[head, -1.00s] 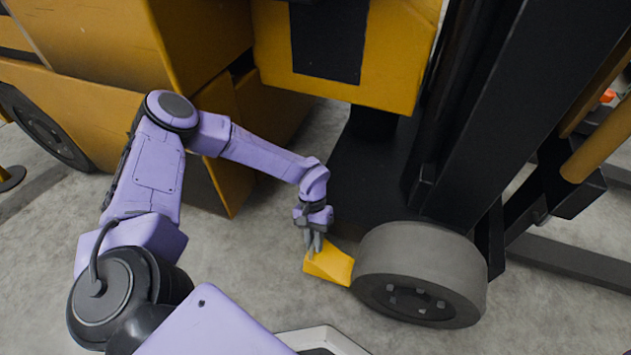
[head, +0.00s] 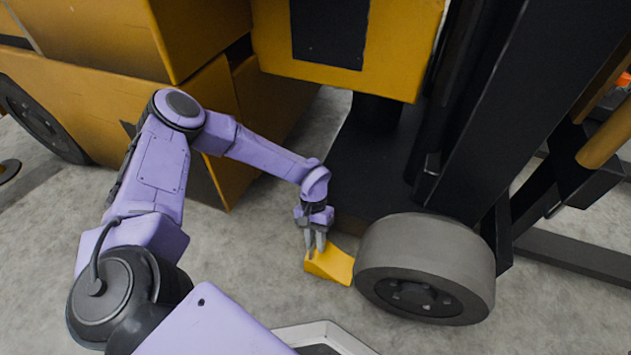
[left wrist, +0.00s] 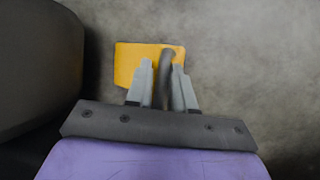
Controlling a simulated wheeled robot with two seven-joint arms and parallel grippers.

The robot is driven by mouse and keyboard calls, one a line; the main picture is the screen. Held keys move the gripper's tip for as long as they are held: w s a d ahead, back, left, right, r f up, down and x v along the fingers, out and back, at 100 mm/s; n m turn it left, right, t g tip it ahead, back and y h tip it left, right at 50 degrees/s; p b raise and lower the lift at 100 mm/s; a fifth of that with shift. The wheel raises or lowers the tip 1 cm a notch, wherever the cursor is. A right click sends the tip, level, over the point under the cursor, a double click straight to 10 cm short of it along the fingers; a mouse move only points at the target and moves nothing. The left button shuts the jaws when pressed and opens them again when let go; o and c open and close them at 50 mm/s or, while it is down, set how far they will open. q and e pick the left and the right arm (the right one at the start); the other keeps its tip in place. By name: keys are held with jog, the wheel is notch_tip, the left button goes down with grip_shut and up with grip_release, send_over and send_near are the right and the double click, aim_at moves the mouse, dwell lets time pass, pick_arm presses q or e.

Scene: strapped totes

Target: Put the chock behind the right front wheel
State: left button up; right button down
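The yellow wedge-shaped chock (head: 330,267) lies on the floor just left of the grey front wheel (head: 425,245) in the head view. In the left wrist view the chock (left wrist: 126,62) is under the fingers, and a strip of floor shows between it and the dark wheel (left wrist: 40,60). My left gripper (head: 316,250) points down at the chock's top. Its fingers (left wrist: 163,80) stand apart on either side of a dark grey handle, with yellow showing between. My right gripper is out of view.
The yellow truck body (head: 120,115) stands behind my left arm. The black mast (head: 490,110) rises above the wheel, and a dark fork (head: 575,258) runs out at right. Bare concrete (head: 245,260) lies left of the chock.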

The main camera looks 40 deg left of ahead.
pick_arm(q)
jog(key=shift+o, duration=1.1)
jog(key=shift+r, duration=0.15)
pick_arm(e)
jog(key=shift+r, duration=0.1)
pick_arm(q)
jog(key=p+v, duration=0.2)
jog(key=v, duration=0.3)
jog(key=shift+s+d+p, duration=0.1)
jog(key=shift+p, duration=0.3)
jog(key=p+v, duration=0.2)
jog(key=v, duration=0.5)
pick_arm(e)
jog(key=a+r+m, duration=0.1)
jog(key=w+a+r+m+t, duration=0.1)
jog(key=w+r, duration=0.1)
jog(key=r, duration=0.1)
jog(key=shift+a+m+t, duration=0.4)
pick_arm(q)
jog(key=shift+r, duration=0.15)
